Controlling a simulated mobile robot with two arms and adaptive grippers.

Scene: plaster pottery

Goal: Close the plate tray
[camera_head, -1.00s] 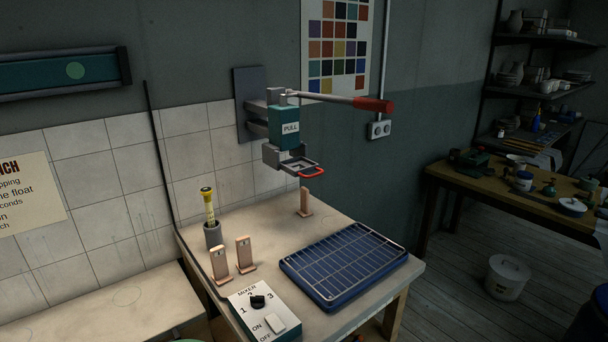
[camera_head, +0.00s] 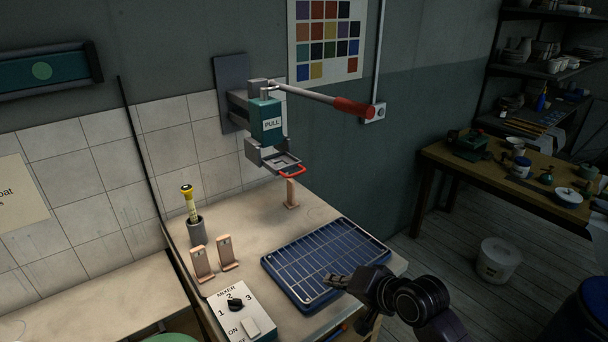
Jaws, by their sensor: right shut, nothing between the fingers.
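The plate tray (camera_head: 281,161) is a grey metal frame with a red loop handle (camera_head: 292,172) at its front. It sticks out below the teal press body (camera_head: 267,122) marked PULL on the wall. My right gripper (camera_head: 330,278) is shut and empty, with its fingertips over the front right part of the blue rack, below and to the right of the plate tray and well apart from it. My left gripper is not in view.
The blue wire-topped rack (camera_head: 300,250) covers the bench's right side. A wooden stand (camera_head: 291,193) is below the tray handle. The press's red-gripped lever (camera_head: 353,107) reaches out above right. Two wooden stands, a cup and a mixer switch box (camera_head: 238,312) are at left.

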